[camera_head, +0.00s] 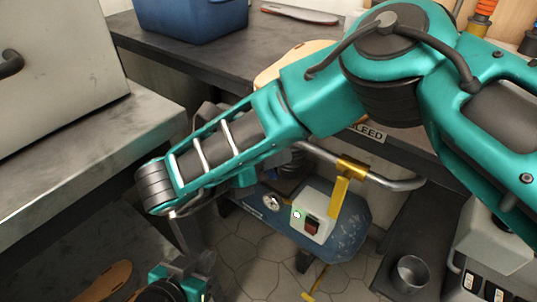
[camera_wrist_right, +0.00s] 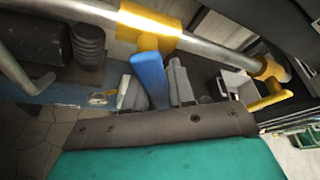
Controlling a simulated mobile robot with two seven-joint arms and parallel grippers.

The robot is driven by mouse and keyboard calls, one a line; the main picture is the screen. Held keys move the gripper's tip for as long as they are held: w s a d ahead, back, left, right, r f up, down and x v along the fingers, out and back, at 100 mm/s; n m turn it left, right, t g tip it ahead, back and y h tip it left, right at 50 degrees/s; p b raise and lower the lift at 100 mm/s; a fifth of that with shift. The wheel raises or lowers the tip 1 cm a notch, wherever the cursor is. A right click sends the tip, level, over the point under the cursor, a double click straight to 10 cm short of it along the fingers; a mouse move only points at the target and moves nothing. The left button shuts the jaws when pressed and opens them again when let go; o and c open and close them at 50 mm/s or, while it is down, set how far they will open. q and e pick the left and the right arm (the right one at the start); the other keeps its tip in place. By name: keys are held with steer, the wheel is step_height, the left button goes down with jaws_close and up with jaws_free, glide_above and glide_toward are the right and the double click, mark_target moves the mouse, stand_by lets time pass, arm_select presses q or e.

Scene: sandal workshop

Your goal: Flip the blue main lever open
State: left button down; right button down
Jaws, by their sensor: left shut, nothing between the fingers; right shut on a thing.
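The blue main lever (camera_wrist_right: 149,76) hangs from a yellow valve body (camera_wrist_right: 150,29) on a metal pipe in the right wrist view. It points down, slightly tilted, toward my wrist. My right gripper (camera_wrist_right: 153,80) is shut on it, one grey finger on each side. In the head view my right arm crosses the middle and hides the blue lever and most of that gripper. My left gripper (camera_head: 192,262) is low at the left in the head view, shut and empty, apart from the pipe.
A yellow lever (camera_head: 340,192) hangs on the same pipe (camera_head: 385,183), near a "BLEED" label (camera_head: 369,133). Below is a blue tank (camera_head: 347,240) with a gauge and a switch box (camera_head: 312,217). A workbench (camera_head: 85,165) stands left; a metal cup (camera_head: 410,273) is at lower right.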

steer(key=shift+r, duration=0.1)
stand_by(0.4)
steer(key=c, duration=1)
jaws_free()
steer(key=shift+c, duration=0.2)
